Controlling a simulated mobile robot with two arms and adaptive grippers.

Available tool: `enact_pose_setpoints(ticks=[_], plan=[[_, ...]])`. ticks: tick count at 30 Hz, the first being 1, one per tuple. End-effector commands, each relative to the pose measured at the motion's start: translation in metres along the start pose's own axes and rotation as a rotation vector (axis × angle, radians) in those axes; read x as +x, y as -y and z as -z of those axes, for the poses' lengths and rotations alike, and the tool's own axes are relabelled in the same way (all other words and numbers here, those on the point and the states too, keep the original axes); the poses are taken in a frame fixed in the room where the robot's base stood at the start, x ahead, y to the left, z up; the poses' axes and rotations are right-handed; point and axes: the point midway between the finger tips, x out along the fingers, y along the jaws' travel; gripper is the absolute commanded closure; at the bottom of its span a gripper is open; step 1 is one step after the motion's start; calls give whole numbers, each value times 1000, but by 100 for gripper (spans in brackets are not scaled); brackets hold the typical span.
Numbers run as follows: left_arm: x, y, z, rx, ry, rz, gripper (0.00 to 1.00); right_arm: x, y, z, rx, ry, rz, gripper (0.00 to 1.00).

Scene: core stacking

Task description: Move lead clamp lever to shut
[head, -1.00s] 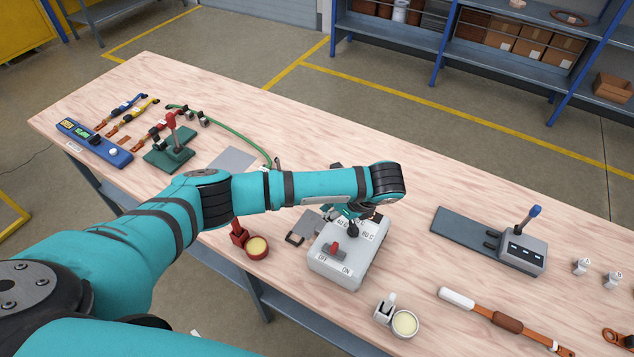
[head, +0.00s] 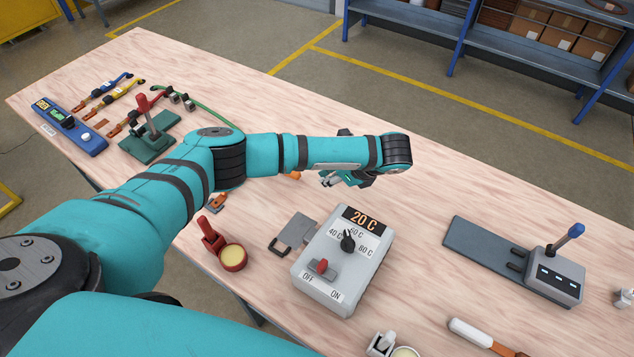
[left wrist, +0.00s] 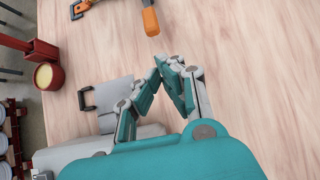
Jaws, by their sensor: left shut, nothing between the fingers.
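Two levers show in the head view, and I cannot tell for sure which is the lead clamp's. One is a red-handled lever (head: 146,112) standing upright, slightly tilted, on a green base (head: 150,147) at left, near the coloured leads. The other is a blue-tipped lever (head: 568,238), raised and leaning, on a grey block (head: 556,278) at right. My left gripper (head: 330,181) is shut and empty above the table behind the control box, away from both levers. Its fingertips meet in the left wrist view (left wrist: 169,62). My right gripper is out of view.
A grey control box (head: 340,265) with a dial and a "20 C" display stands in front of the gripper. A red-handled cup (head: 230,258) and a grey plate with a handle (head: 296,232) lie left of it. An orange-handled tool (left wrist: 150,20) lies beyond the fingertips.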

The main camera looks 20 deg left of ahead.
Motion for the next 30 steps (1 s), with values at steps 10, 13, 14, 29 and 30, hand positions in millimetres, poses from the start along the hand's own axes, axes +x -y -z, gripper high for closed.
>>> enact_pose_setpoints(ticks=[10, 13, 14, 29, 30], plan=[[56, -1, -2, 0, 2, -3, 100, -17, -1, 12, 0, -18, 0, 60], [73, -1, -2, 0, 2, -3, 100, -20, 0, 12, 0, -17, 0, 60], [77, -1, -2, 0, 1, -3, 100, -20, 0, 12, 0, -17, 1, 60], [94, 0, 0, 1, 0, 0, 100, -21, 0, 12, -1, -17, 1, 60], [94, 0, 0, 1, -1, 0, 100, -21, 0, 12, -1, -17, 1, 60]])
